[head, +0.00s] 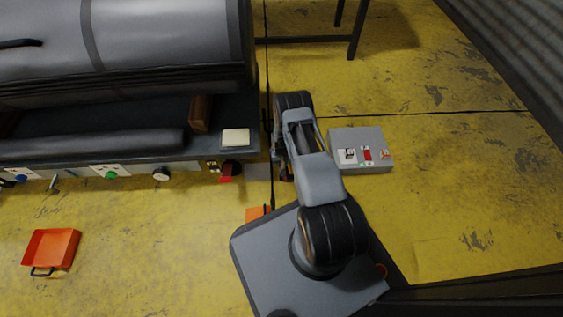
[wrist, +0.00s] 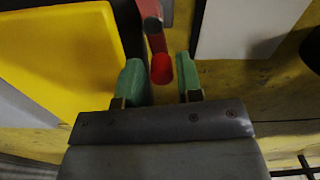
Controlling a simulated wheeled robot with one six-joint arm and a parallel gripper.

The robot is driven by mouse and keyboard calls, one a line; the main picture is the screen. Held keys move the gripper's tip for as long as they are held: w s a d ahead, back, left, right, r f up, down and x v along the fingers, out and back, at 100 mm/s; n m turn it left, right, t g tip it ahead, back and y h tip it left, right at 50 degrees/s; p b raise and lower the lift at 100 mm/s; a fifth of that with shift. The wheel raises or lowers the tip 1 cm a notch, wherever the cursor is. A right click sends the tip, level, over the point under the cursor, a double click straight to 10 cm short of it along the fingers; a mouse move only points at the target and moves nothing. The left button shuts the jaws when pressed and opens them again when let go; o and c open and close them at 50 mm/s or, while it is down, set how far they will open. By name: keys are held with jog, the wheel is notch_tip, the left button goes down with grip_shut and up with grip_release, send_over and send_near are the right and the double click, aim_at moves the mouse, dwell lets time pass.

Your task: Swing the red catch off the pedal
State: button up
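A red catch (wrist: 161,66) shows in the wrist view as a bar with a bright red round end. The round end lies between the two green fingertips of my gripper (wrist: 160,76). The fingers are apart, with a visible gap on the right side, so my gripper is open around it. A bright yellow plate (wrist: 62,60) fills the upper left of the wrist view; I cannot tell whether it is the pedal. In the head view my own arm hides the gripper and the catch.
A long bench (head: 180,147) carrying a large grey cylinder (head: 165,35) stands at left, with knobs along its front. A grey control box (head: 372,163) sits right of my arm. An orange tray (head: 50,250) lies at lower left. The yellow floor at right is mostly clear.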

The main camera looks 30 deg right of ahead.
jog(key=shift+r, duration=0.1)
notch_tip(320, 180, up, 14)
jog(key=p, duration=0.6)
jog(key=shift+f, duration=0.2)
jog(key=shift+r, duration=0.1)
jog(key=a+r+n+t+p, duration=0.1)
jog(key=a+r+p, duration=0.2)
jog(key=r+p, duration=1.15)
jog(key=a+r+t+p, duration=0.1)
jog(key=a+r+p, duration=0.1)
jog(key=r, duration=2.6)
jog(key=s+a+r+p, duration=0.2)
jog(key=s+r+p, duration=0.4)
jog(key=r, duration=0.6)
jog(key=s+a+r+n+t+p, duration=0.1)
jog(key=s+a+r+p, duration=0.1)
jog(key=s+r+p, duration=0.5)
jog(key=s+a+r+n+p, duration=0.1)
jog(key=s+r+p, duration=0.5)
jog(key=r, duration=1.1)
jog(key=shift+s+a+r+t, duration=0.3)
jog(key=shift+s+a, duration=0.05)
jog(key=shift+a, duration=0.45)
jog(key=shift+d, duration=0.1)
